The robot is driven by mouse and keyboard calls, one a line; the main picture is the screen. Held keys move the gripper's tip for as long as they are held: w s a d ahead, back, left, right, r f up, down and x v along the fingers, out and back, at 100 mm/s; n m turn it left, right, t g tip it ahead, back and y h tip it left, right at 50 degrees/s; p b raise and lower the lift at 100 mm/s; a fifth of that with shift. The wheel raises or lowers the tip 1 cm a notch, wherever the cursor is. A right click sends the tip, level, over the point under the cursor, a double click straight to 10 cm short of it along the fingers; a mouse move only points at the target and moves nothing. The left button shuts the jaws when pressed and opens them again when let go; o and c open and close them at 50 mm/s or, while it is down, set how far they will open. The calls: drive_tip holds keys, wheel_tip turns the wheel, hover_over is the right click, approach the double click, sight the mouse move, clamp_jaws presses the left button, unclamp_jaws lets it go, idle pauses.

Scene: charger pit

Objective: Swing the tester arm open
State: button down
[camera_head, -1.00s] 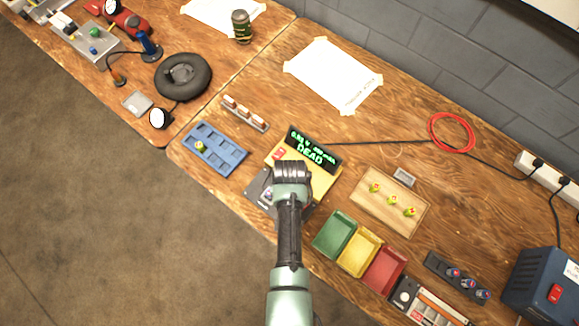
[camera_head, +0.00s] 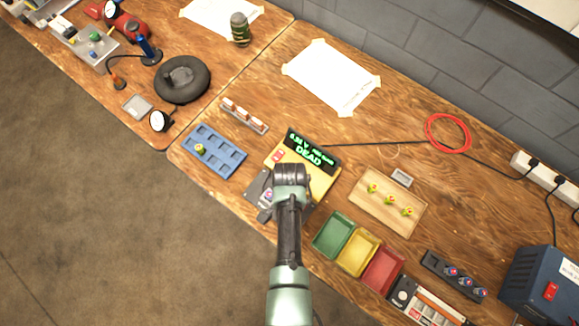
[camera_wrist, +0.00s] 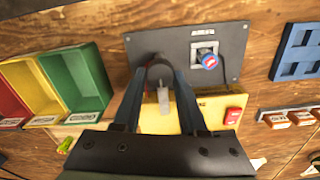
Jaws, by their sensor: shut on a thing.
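The tester has a yellow body (camera_head: 322,178), a black display (camera_head: 312,149) with green text reading DEAD, and a dark plate (camera_head: 255,186) at its front left. In the wrist view the plate (camera_wrist: 228,40) carries a small cell with a blue body and a red-and-white end (camera_wrist: 207,59) in a pale square seat. My gripper (camera_wrist: 160,76) is over the tester beside that cell, its fingers closed around the tester arm, of which a pale grey piece (camera_wrist: 164,98) shows between them. The grip itself is partly hidden. In the head view my wrist covers the fingertips.
Green, yellow and red bins (camera_head: 358,249) stand close to the right of my arm. A blue tray (camera_head: 214,150) with one cell lies left. A wooden board (camera_head: 388,201) with small cells lies right. A black cable (camera_head: 375,143) runs behind the tester.

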idle(0.3)
drive_tip(key=shift+c, duration=2.2)
unclamp_jaws()
wheel_tip(320, 180, up, 13)
